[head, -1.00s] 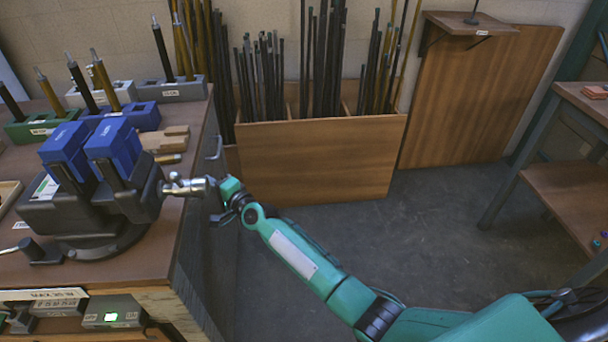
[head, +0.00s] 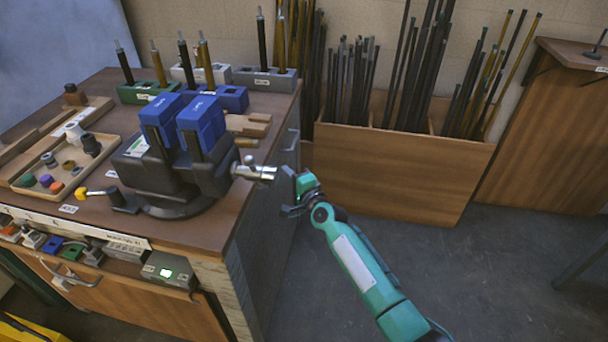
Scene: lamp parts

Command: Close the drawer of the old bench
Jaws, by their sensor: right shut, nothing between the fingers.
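The old bench (head: 225,205) is wood-topped and fills the left half of the head view. On its right side a grey metal handle (head: 291,140) shows at the far end. A wooden front panel (head: 125,305) with a metal handle (head: 66,277) is at the lower left. I cannot tell which part is the drawer, or how far it is open. My right gripper (head: 289,196) is shut and empty, beside the bench's right side, near the vise's metal end and nearer to me than the grey handle. My left gripper is not in view.
A vise with blue jaws (head: 180,125) stands on the bench top, its metal screw end (head: 255,172) jutting right. A parts tray (head: 62,165) is at the left. A wooden bin of rods (head: 395,175) stands behind.

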